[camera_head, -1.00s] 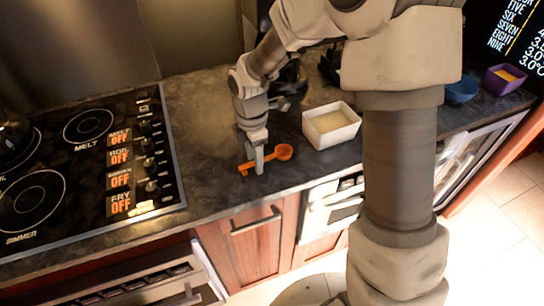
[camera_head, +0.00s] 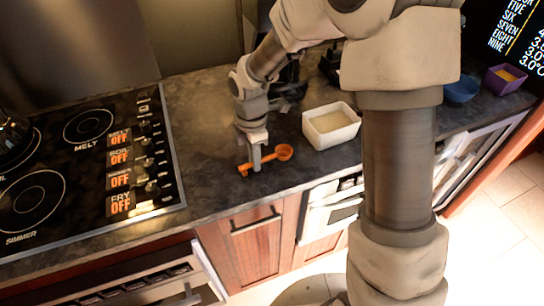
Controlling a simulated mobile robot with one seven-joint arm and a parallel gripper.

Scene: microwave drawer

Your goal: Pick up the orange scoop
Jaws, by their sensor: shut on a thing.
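The orange scoop (camera_head: 284,152) is at the front part of the dark countertop, its round bowl to the right and its handle running left. My gripper (camera_head: 257,166) points down at the handle and is shut on it. The fingers hide the middle of the handle. I cannot tell whether the scoop still touches the counter or hangs just above it.
A white square container (camera_head: 331,125) with pale contents stands right of the scoop. The stove (camera_head: 85,170) lies to the left. A blue bowl (camera_head: 462,90) and a purple container (camera_head: 503,79) stand at the far right. The counter (camera_head: 215,190) around the scoop is clear.

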